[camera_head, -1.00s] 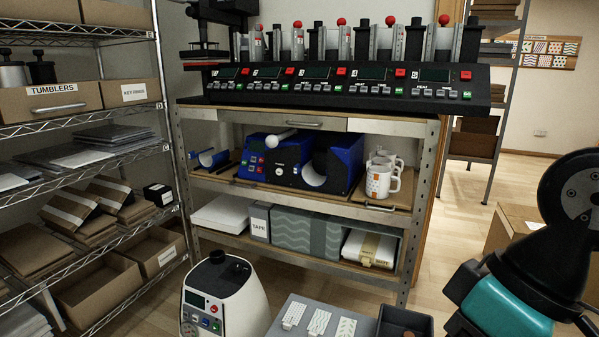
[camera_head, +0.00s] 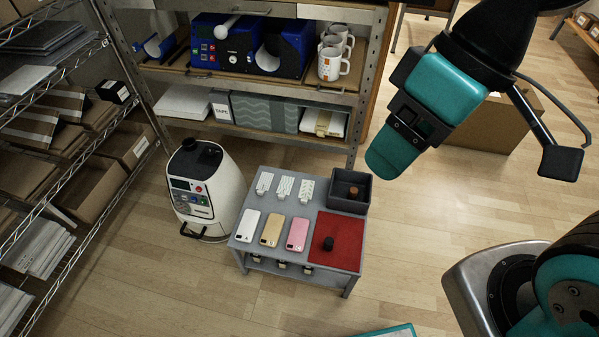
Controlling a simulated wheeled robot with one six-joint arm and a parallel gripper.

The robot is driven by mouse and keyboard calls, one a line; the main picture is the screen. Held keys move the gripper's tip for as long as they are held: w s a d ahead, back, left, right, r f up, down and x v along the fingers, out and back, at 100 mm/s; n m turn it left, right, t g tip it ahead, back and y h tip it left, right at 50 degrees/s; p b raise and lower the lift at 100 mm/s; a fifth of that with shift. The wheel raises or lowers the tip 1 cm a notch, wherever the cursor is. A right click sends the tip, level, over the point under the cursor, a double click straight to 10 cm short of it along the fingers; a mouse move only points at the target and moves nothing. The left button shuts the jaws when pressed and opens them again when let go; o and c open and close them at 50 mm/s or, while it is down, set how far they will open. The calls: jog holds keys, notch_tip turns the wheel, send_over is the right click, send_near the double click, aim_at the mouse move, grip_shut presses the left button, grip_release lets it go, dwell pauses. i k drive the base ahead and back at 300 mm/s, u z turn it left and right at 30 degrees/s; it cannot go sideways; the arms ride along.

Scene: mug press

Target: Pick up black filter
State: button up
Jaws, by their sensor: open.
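A small black round piece, which looks like the black filter (camera_head: 328,243), stands on a red mat (camera_head: 345,228) at the right front of a low grey table (camera_head: 245,246). Nothing covers it. My gripper (camera_head: 391,162) hangs at the upper right, well above the floor and clear of the table, to the upper right of the filter. It is open and nothing shows in it. Its fingers are seen from the side, so the gap between them is hard to make out.
A dark open bin (camera_head: 370,186) with a brown round piece (camera_head: 353,192) stands behind the mat. Phones, including a pink one (camera_head: 298,234), and patterned pieces lie to its left. A white machine (camera_head: 215,192) stands left of the table. Floor at right is mostly clear.

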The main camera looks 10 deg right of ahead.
aim_at(328, 241)
jog(key=u, duration=3.05)
jog(key=k, duration=2.2)
jog(key=z, duration=1.7)
